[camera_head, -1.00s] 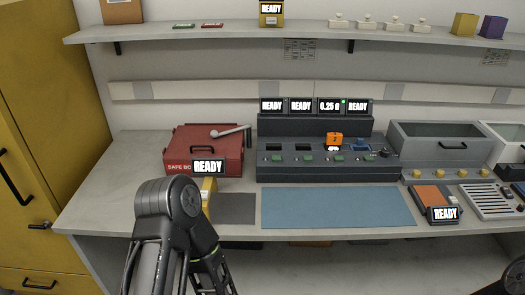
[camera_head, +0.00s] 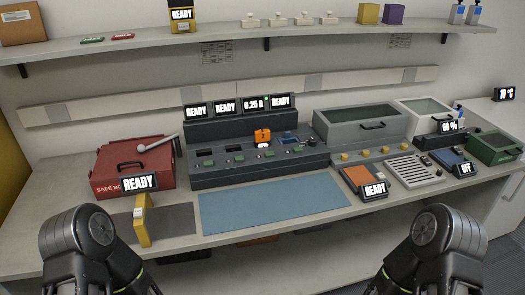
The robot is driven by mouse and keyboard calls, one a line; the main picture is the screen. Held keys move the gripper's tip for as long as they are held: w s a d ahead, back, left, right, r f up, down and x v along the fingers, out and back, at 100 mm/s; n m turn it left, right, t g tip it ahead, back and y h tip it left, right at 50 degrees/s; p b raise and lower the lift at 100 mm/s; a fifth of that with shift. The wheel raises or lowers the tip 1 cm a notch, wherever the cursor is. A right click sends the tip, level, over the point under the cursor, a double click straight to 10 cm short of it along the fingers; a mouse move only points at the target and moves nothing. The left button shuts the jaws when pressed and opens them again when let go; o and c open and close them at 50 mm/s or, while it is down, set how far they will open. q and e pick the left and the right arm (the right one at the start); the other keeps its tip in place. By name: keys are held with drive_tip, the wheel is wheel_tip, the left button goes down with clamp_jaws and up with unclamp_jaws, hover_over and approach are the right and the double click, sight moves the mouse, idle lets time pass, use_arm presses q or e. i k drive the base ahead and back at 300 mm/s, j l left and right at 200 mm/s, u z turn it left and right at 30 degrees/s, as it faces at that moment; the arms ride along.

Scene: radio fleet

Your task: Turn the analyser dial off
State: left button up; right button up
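A dark grey console (camera_head: 260,165) stands at the back middle of the bench with a row of small displays on top reading READY, READY, 0.25 and READY. A round black dial (camera_head: 311,141) sits at its right end; its pointer setting is too small to read. No label in view names the analyser, so I cannot tell whether this dial belongs to it. A small device at the right has a sign reading OFF (camera_head: 465,169). Neither gripper's fingertips show.
A red safe box (camera_head: 125,166) and a yellow object (camera_head: 143,222) are at the left. A blue mat (camera_head: 270,203) lies clear in front of the console. Grey bins (camera_head: 360,128), an orange-topped device (camera_head: 360,178) and a slatted tray (camera_head: 412,171) fill the right. A shelf runs above.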

sight(313, 141)
drive_tip(key=i+l+z, duration=0.15)
drive_tip(key=l, duration=0.25)
drive_tip(key=i+l+z, duration=0.15)
drive_tip(key=l, duration=0.3)
drive_tip(key=l+z, duration=0.15)
drive_tip(key=l, duration=0.25)
drive_tip(key=i+l+z, duration=0.3)
drive_tip(key=i+l, duration=0.15)
drive_tip(key=l, duration=0.25)
